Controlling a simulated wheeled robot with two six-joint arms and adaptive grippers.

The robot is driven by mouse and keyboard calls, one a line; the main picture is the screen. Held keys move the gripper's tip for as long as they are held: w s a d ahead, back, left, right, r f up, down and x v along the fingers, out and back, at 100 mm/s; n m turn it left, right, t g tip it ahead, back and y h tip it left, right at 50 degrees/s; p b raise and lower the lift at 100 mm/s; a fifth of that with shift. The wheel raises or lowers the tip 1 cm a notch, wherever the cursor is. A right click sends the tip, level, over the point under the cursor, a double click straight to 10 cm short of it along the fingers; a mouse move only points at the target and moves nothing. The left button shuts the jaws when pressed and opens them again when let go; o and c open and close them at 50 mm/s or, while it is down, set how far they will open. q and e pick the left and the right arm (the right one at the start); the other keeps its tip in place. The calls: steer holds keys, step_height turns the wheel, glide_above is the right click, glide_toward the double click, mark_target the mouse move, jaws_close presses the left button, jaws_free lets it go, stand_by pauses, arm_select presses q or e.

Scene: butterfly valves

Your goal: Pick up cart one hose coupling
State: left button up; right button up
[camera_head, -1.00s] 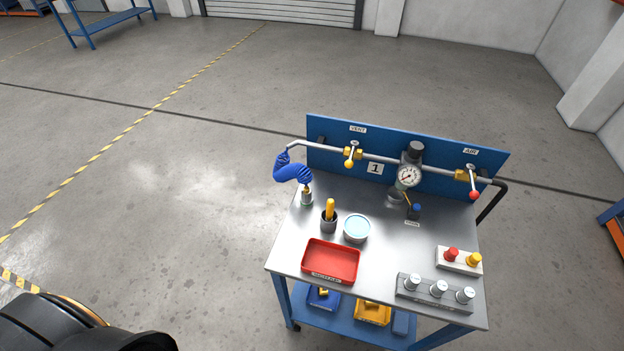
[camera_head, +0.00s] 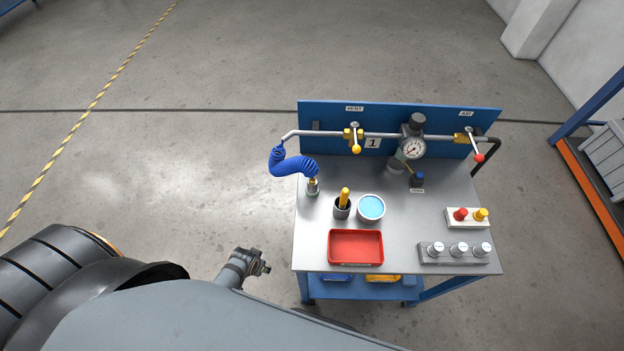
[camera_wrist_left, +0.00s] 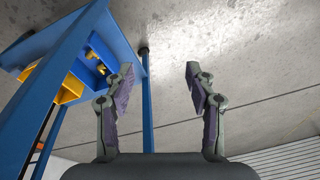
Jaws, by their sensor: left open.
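The hose coupling (camera_head: 312,183) is a small brass-coloured fitting at the lower end of a blue coiled hose (camera_head: 290,163). It stands upright in a small greyish holder near the left edge of cart one's metal top (camera_head: 400,212). The hose hangs from the grey pipe at the cart's back panel. My left gripper shows in the left wrist view (camera_wrist_left: 160,70), open, with nothing between its fingers. In the head view, part of my left arm's end (camera_head: 242,267) is low, left of the cart and below its top, well apart from the coupling. My right gripper is not visible.
Near the coupling stand a dark cup with a yellow-handled tool (camera_head: 343,206) and a blue-filled tin (camera_head: 371,208). A red tray (camera_head: 355,247) is in front. Cart one's blue frame and lower shelf (camera_wrist_left: 85,65) fill the wrist view's left side. Floor left of the cart is clear.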

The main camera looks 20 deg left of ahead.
arm_select(q)
steer(key=w+d+r+n+p, duration=0.15)
steer(key=w+r, duration=0.25)
steer(key=r, duration=0.6)
steer(key=w+r+p, duration=0.2)
steer(key=w+r, duration=0.1)
steer(key=r, duration=0.7)
step_height(320, 180, up, 14)
steer(key=n+g+p, duration=0.1)
steer(key=n+g, duration=0.1)
steer(key=n, duration=2.1)
glide_above(313, 183)
steer(key=w+a, duration=0.1)
steer(key=shift+w+a+f+h, duration=0.1)
steer(key=shift+f+h, duration=0.05)
steer(key=shift+h, duration=0.25)
steer(key=shift+w+d+r, duration=0.15)
steer(key=shift+d+r, duration=0.05)
steer(key=shift+f, duration=0.25)
step_height(313, 183, down, 4)
steer(key=shift+p, duration=0.7)
steer(key=shift+f, duration=0.6)
steer(key=f+p, duration=0.1)
steer(key=f, duration=0.1)
steer(key=s+f+p, duration=0.1)
steer(key=f, duration=0.1)
steer(key=shift+d, duration=0.2)
steer(key=shift+w+f, duration=0.15)
steer(key=shift+f, duration=0.25)
